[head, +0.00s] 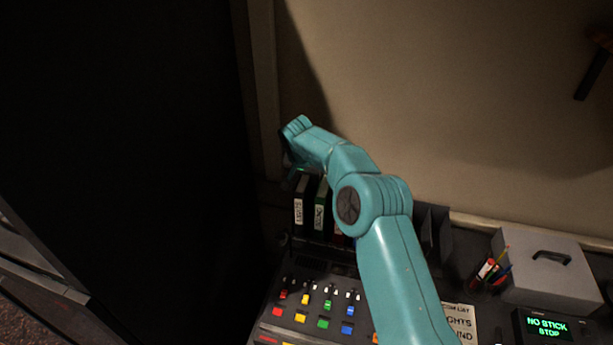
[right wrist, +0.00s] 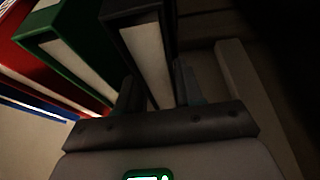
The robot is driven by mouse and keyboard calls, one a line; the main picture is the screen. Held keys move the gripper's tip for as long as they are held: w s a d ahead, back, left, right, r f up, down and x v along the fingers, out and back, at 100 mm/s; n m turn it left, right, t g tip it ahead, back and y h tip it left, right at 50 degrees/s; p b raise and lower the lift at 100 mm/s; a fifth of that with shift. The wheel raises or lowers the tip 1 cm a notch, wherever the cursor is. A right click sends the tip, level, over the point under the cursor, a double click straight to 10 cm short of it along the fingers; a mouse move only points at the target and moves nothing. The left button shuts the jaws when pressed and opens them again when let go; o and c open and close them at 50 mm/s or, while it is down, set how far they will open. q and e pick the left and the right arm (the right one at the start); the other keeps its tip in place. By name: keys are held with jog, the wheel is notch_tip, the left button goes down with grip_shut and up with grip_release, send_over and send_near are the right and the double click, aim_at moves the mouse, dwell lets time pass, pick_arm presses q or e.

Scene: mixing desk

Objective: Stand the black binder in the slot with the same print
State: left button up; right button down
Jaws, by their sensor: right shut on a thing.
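The black binder (head: 301,203) stands upright at the left end of a row at the back of the desk. A white label with print that looks like "LIGHTS" is on its spine. My right gripper (head: 296,171) is over its upper back part, and the jaws are mostly hidden in the head view. In the right wrist view, the two fingers (right wrist: 156,88) are on either side of the black binder (right wrist: 119,29), shut on it. Dark rack dividers (head: 443,232) show right of my arm; any print on the slots is hidden. My left gripper is not in view.
A green binder (head: 321,207) stands close beside the black one, with red (right wrist: 38,55) and blue ones beyond. The mixer (head: 318,303) lies in front. A grey box (head: 548,272), pens (head: 488,272) and a lit display (head: 547,327) are at right.

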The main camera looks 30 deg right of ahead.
dwell(0.5)
jog(key=shift+f+b, duration=0.3)
jog(key=shift+b, duration=0.1)
jog(key=c, duration=0.6)
grip_release()
jog(key=shift+c, duration=0.2)
jog(key=b+v, duration=0.2)
jog(key=v, duration=1.4)
jog(key=shift+s+r, duration=0.2)
